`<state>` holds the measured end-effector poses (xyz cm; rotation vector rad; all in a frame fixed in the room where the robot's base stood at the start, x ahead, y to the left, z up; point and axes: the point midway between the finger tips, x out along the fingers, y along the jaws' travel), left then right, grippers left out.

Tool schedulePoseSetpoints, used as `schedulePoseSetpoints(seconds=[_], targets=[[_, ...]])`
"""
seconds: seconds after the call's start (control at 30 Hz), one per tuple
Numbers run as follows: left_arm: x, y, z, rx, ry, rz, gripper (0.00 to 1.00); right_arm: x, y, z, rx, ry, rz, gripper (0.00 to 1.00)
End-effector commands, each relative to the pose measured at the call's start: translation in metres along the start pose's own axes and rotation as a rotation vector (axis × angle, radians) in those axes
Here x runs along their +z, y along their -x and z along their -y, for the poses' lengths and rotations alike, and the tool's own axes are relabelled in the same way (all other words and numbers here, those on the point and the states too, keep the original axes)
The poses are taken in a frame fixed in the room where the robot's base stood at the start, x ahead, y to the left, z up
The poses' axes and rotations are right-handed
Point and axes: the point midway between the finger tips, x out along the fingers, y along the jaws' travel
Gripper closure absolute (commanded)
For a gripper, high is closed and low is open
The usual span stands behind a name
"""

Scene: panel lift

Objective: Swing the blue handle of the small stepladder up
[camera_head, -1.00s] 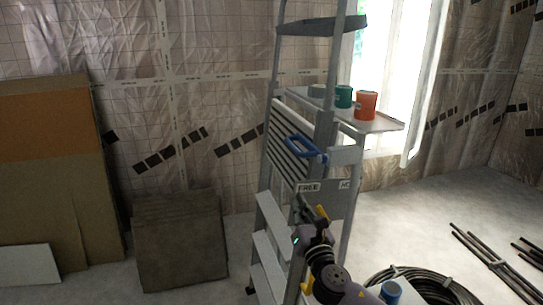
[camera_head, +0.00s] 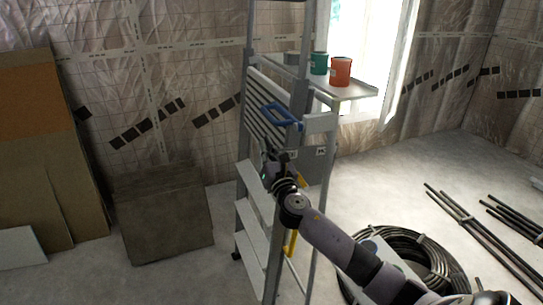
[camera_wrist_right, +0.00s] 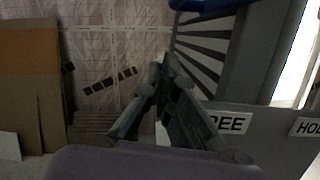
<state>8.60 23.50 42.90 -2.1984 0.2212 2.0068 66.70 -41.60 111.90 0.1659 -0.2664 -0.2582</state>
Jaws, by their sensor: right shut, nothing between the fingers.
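The grey stepladder (camera_head: 250,217) stands upright in the middle of the head view. Its blue handle (camera_head: 281,117) is a looped bar at the right edge of the slatted panel, slanting down to the right. My right gripper (camera_head: 268,151) is in front of the ladder, a little below the handle and apart from it. In the right wrist view the gripper (camera_wrist_right: 163,76) is shut and empty, and part of the handle (camera_wrist_right: 208,5) shows at the top edge. The gripper partly covers the labelled plate (camera_wrist_right: 270,130). My left gripper is not in view.
An orange cup (camera_head: 340,72) and a green cup (camera_head: 319,63) stand on the ladder's side tray (camera_head: 352,90). A coil of black cable (camera_head: 447,262) lies on the floor at right, with rods (camera_head: 480,232) beyond. Boards (camera_head: 165,215) lean at left.

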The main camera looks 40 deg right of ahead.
Motion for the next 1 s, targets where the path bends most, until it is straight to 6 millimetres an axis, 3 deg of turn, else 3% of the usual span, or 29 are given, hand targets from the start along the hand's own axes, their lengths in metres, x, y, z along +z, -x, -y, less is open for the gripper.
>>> schedulePoseSetpoints(seconds=[0.07, 0.13, 0.33, 0.8, 1.0], targets=[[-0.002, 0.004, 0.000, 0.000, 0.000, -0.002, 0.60, 0.002, -0.016, 0.000, -0.002, -0.001, 0.001, 1.00], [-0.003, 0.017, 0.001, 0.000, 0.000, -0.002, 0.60, 0.019, -0.016, -0.001, 0.001, 0.001, 0.000, 1.00], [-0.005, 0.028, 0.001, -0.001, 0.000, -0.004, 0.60, 0.035, -0.020, 0.000, -0.001, 0.001, -0.001, 1.00], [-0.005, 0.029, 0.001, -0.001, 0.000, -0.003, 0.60, 0.038, -0.020, 0.000, -0.001, 0.001, -0.001, 1.00], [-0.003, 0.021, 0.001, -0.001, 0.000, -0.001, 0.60, 0.037, -0.021, 0.000, 0.002, -0.001, 0.013, 1.00]])
